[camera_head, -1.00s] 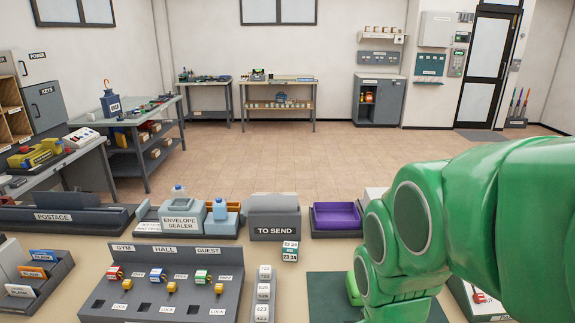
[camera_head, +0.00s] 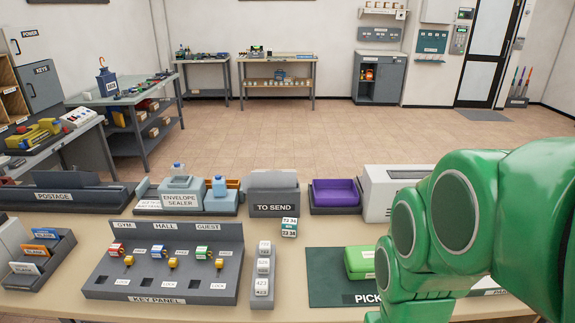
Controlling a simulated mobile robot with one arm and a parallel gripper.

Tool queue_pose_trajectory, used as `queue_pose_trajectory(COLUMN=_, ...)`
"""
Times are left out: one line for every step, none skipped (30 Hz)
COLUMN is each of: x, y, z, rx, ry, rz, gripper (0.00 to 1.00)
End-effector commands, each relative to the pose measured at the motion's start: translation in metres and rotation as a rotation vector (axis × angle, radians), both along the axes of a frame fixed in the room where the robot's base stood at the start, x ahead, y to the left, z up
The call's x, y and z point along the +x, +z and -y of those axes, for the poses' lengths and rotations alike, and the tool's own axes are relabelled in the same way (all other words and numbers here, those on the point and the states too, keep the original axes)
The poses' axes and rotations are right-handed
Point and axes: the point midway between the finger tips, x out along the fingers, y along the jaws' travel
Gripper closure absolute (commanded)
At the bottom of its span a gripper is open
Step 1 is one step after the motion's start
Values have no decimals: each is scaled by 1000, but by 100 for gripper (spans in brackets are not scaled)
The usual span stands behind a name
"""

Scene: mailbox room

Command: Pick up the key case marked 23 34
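A small teal-and-white tag-like piece (camera_head: 289,227) stands at the front of the box marked TO SEND (camera_head: 273,190). Its small print looks like 23 34 on the lower part, but I cannot read it surely. A bright green case (camera_head: 359,262) lies on a dark green mat (camera_head: 328,285) whose label begins PICK. A small white label shows on its edge, too small to read, and my arm hides its right side. My green arm fills the right of the view. My gripper's fingers are not in view.
The key panel (camera_head: 165,285) stands left of the mat, with a column of numbered blocks (camera_head: 263,266) beside it. Behind are the envelope sealer (camera_head: 180,199), a purple tray (camera_head: 335,192) and a pale grey machine (camera_head: 385,190). Bare table (camera_head: 290,255) shows left of the mat.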

Motion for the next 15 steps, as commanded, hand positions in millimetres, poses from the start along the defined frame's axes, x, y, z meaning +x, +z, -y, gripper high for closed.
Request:
queue_pose_trajectory(x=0, y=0, z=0, rx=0, ry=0, rz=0, gripper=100)
queue_pose_trajectory(x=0, y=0, z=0, rx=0, ry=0, rz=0, gripper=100)
queue_pose_trajectory(x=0, y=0, z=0, rx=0, ry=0, rz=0, gripper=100)
queue_pose_trajectory(x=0, y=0, z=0, rx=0, ry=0, rz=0, gripper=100)
queue_pose_trajectory(x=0, y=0, z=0, rx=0, ry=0, rz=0, gripper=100)
queue_pose_trajectory(x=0, y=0, z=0, rx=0, ry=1, rz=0, gripper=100)
queue_pose_trajectory(x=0, y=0, z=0, rx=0, ry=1, rz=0, gripper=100)
queue_pose_trajectory(x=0, y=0, z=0, rx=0, ry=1, rz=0, gripper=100)
queue_pose_trajectory(x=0, y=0, z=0, rx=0, ry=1, rz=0, gripper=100)
queue_pose_trajectory(x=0, y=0, z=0, rx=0, ry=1, rz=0, gripper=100)
queue_pose_trajectory(x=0, y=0, z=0, rx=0, ry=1, rz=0, gripper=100)
queue_pose_trajectory(x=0, y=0, z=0, rx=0, ry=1, rz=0, gripper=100)
queue_pose_trajectory(x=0, y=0, z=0, rx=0, ry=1, rz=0, gripper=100)
queue_pose_trajectory(x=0, y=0, z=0, rx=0, ry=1, rz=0, gripper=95)
queue_pose_trajectory(x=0, y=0, z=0, rx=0, ry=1, rz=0, gripper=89)
